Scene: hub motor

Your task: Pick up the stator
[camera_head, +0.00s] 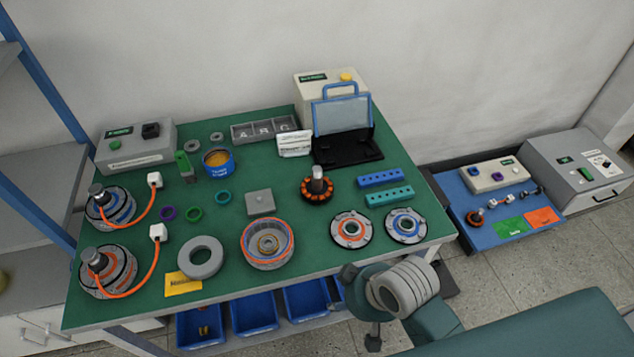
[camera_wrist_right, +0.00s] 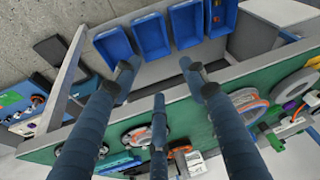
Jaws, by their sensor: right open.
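The stator (camera_head: 317,190) stands on the green workbench, right of centre, as a dark ring with orange windings and an upright silver shaft. It also shows partly in the right wrist view (camera_wrist_right: 180,149), beside the middle finger. My right gripper (camera_head: 359,307) is in front of the bench's near edge, lower and nearer than the stator and apart from it. Its three dark fingers (camera_wrist_right: 160,72) are spread, with nothing between them. My left gripper is not in view.
A red-marked disc (camera_head: 351,247) and a blue-marked disc (camera_head: 423,238) lie between the stator and the near edge. An orange-lined housing (camera_head: 248,252) is at their left. Blue blocks (camera_head: 381,178) lie right of the stator.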

